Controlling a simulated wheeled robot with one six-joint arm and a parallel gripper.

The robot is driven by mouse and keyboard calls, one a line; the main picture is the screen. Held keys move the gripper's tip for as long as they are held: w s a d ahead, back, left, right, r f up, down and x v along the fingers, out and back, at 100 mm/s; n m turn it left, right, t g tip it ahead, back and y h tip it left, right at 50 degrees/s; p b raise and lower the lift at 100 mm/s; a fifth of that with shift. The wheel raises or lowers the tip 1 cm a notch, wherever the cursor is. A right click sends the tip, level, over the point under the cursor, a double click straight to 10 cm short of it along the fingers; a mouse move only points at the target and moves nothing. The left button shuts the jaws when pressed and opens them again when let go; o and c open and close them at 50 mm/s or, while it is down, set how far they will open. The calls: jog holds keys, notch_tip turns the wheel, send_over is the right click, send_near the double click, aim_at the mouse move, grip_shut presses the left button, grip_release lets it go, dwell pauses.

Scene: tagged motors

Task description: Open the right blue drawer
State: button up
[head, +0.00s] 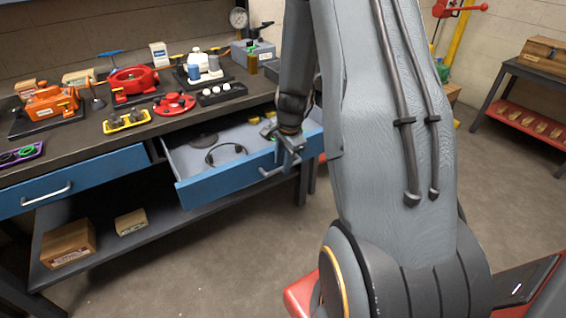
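The right blue drawer (232,180) of the workbench is pulled out, and its light interior shows from above. Inside it lie a dark cable loop (226,154) and a dark round item (202,139). My gripper (286,158) is at the front of this drawer, pointing down at its metal handle (268,173). The fingers overlap the handle in this view. They are small and partly hidden, so I cannot tell whether they are closed on it.
The left blue drawer (75,182) is shut. The bench top (60,141) holds motors, trays and bottles. Boxes (68,243) sit on the lower shelf. Floor (235,265) in front of the open drawer is clear. Another bench (518,112) stands at the far right.

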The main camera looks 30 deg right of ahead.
notch_tip(320, 180, up, 7)
jog(key=s+b, duration=0.1)
jog(key=shift+s+r, duration=0.2)
dwell(0.5)
jog(key=s+a+r+n, duration=0.2)
jog(key=s+a+n, duration=0.6)
jog(key=a, duration=0.1)
jog(key=s+a+r+n+g, duration=0.1)
jog(key=s+a+r+n, duration=0.2)
jog(key=s+a+n, duration=0.5)
jog(key=shift+a+r+n, duration=0.2)
jog(key=shift+a+n, duration=0.2)
jog(key=shift+n, duration=0.4)
